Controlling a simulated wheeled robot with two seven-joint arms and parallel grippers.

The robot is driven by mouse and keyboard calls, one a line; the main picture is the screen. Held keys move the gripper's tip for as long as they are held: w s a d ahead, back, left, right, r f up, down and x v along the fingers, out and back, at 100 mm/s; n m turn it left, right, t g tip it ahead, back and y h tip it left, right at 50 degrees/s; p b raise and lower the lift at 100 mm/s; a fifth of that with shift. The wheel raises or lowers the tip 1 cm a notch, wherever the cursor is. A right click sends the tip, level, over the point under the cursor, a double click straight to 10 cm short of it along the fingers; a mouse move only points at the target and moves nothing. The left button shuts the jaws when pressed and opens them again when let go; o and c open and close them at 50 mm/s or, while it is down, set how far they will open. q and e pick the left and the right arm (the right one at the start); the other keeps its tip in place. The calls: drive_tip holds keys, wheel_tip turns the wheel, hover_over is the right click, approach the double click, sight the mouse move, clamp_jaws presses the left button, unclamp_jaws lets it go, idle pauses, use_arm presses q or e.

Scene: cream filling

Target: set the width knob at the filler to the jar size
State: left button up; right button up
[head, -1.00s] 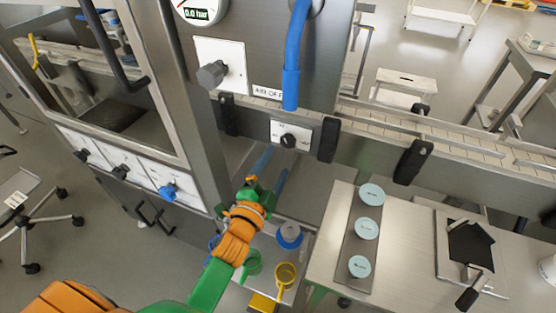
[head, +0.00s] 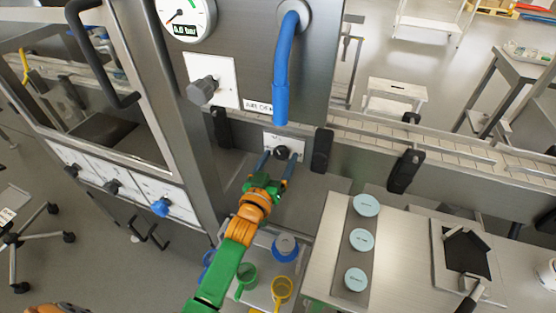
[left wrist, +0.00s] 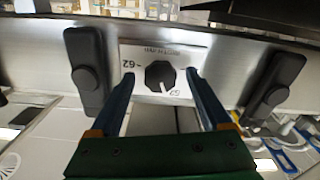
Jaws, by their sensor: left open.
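The width knob (head: 282,152) is a round black knob on a small white plate (head: 298,143) on the conveyor's front rail. In the left wrist view the knob (left wrist: 160,76) has a pale pointer line toward the lower right, and the plate reads "-62" at its left. My left gripper (head: 279,156) is open, with its blue fingers reaching toward the plate. In the left wrist view the fingertips (left wrist: 160,77) stand left and right of the knob, apart from it. Three jars with pale blue lids (head: 361,239) stand in a row on the bench. My right gripper is not in view.
Black clamps (head: 321,150) stand on the rail on both sides of the plate. A blue hose (head: 285,80) hangs above it. A grey knob (head: 202,91) is on the panel at upper left. Coloured cups (head: 282,289) stand below my left arm.

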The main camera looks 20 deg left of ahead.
use_arm(q)
clamp_jaws()
drive_tip(key=shift+r+m, duration=0.15)
drive_tip(key=shift+m, duration=0.15)
drive_tip(key=shift+p, duration=0.3)
unclamp_jaws()
drive_tip(key=shift+s, duration=0.15)
drive_tip(key=s, duration=0.7)
drive_tip(key=shift+a, duration=0.1)
